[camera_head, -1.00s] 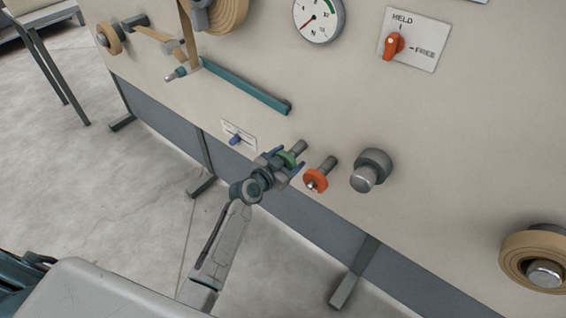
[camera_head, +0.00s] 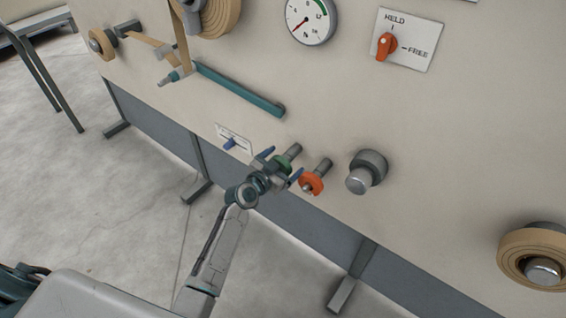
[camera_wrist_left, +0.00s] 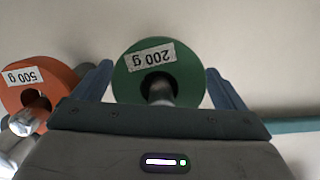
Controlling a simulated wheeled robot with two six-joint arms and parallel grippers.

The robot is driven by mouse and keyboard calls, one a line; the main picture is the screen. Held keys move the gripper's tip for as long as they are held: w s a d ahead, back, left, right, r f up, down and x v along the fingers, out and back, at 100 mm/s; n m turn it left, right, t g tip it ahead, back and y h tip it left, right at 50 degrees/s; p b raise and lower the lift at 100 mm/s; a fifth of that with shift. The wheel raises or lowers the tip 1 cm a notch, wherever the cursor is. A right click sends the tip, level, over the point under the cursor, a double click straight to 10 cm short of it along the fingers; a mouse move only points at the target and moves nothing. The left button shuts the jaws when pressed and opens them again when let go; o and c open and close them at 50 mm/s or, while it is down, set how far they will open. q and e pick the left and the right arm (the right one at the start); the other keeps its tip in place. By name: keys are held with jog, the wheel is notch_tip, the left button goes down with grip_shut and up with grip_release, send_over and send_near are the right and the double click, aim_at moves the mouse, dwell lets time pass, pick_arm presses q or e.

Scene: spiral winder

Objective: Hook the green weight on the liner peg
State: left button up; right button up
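The green weight (camera_head: 283,162), a disc labelled 200 g in the left wrist view (camera_wrist_left: 130,84), sits on a short grey peg (camera_head: 293,151) low on the machine's front panel. The peg's end shows through its hole. My left gripper (camera_head: 281,165) is open, with one blue finger on each side of the green weight. In the left wrist view the fingers (camera_wrist_left: 160,88) appear close to its rim, and I cannot tell whether they touch it. I cannot tell which peg is the liner peg. My right gripper is not in view.
An orange weight (camera_head: 311,184), labelled 500 g, is on the peg just right of the green one. A grey knob (camera_head: 364,172) sticks out farther right. A teal bar (camera_head: 240,91) slopes across the panel above. A dial (camera_head: 310,19) and a HELD/FREE switch (camera_head: 386,46) are higher.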

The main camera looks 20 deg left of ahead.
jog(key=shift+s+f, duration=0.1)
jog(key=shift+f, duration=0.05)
